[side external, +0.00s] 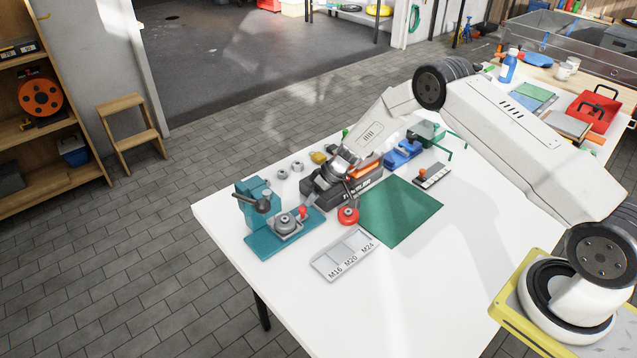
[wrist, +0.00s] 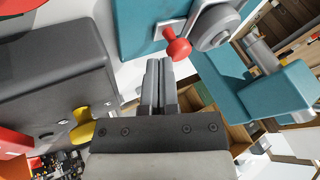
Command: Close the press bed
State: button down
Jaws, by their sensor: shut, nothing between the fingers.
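The teal press (side external: 252,207) stands at the left end of the white table, with a dark lever at its head. Its grey bed (side external: 287,232) sits on the teal base, out to the right of the press head, and carries a round grey part (side external: 285,223). A red knob (side external: 302,212) is on the bed's right end; it also shows in the wrist view (wrist: 178,48). My gripper (wrist: 159,62) is shut and empty, its fingertips close to the red knob. I cannot tell whether they touch it. In the side view my gripper (side external: 311,199) is small and partly unclear.
A dark case (side external: 352,191) stands beside my gripper; it fills the left of the wrist view (wrist: 50,80). A red round-topped object (side external: 348,215), a tray marked M16, M20, M24 (side external: 344,256) and a green mat (side external: 402,212) lie nearby. The table's front is clear.

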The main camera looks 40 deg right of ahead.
aim_at(291, 215)
jog(key=shift+a, duration=2.6)
jog(key=shift+r, duration=0.15)
jog(key=v, duration=1)
jog(key=shift+d, duration=0.35)
